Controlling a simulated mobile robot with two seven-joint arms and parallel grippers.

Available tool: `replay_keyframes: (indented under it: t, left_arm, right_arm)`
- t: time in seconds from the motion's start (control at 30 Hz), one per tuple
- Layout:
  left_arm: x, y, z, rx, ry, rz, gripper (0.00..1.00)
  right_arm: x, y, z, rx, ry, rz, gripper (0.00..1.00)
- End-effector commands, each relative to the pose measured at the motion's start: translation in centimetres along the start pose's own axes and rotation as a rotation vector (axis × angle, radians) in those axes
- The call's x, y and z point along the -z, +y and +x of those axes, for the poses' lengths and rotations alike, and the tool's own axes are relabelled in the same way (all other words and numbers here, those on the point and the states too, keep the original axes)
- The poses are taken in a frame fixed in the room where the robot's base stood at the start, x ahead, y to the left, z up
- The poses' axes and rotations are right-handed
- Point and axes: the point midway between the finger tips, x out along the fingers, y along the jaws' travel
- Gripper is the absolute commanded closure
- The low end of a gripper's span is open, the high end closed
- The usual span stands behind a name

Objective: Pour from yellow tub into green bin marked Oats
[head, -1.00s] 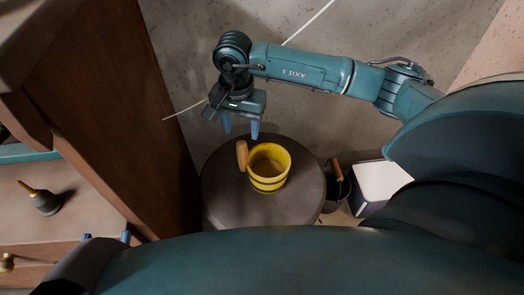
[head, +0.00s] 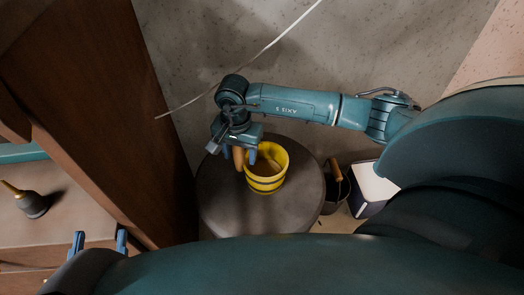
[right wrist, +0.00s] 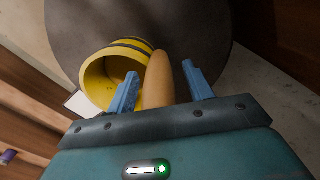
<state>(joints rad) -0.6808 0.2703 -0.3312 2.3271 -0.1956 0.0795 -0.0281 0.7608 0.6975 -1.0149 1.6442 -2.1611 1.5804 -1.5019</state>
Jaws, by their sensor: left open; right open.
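The yellow tub (head: 266,184), with dark bands and a wooden handle (head: 238,158), stands upright on a round dark stool (head: 225,212). My right gripper (head: 240,153) is open at the tub's handle. In the right wrist view, the wooden handle (right wrist: 159,82) lies between the two blue fingers (right wrist: 160,88), and the tub (right wrist: 98,78) is at the left. My left gripper (head: 100,240) is open at the lower left, away from the tub. No green bin marked Oats can be made out.
A dark bucket (head: 333,192) with a wooden handle and a white-topped box (head: 372,188) stand right of the stool. A brown wooden panel (head: 125,130) rises close at the left. A dark bottle-like item (head: 32,204) sits on the shelf beyond it.

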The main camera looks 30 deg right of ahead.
Motion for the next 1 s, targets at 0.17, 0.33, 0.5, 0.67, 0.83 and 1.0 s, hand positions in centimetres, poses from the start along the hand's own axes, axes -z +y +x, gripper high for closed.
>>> replay_keyframes:
  t: [0.17,0.33,0.5,0.67,0.83,1.0]
  left_arm:
    - [0.01,0.00,0.01,0.000,-0.001,0.000,0.52]
    - [0.01,0.00,0.01,0.000,-0.001,0.000,0.52]
    - [0.01,0.00,0.01,0.000,-0.001,0.000,0.52]
    - [0.00,0.00,0.02,0.000,-0.001,0.000,0.52]
    - [0.00,0.00,0.02,0.000,-0.001,0.000,0.52]
    - [0.00,-0.01,0.02,0.000,-0.002,0.000,0.52]
  right_arm:
    - [-0.02,-0.01,-0.04,0.000,-0.001,0.000,0.58]
    - [-0.03,-0.01,-0.05,0.000,-0.001,-0.001,0.71]
    - [-0.03,-0.01,-0.05,0.000,-0.001,0.000,0.85]
    - [-0.03,0.00,-0.05,0.000,-0.001,0.000,0.98]
    - [-0.02,0.00,-0.06,0.000,-0.001,0.000,1.00]
    - [0.01,-0.03,-0.13,0.001,0.000,0.000,1.00]
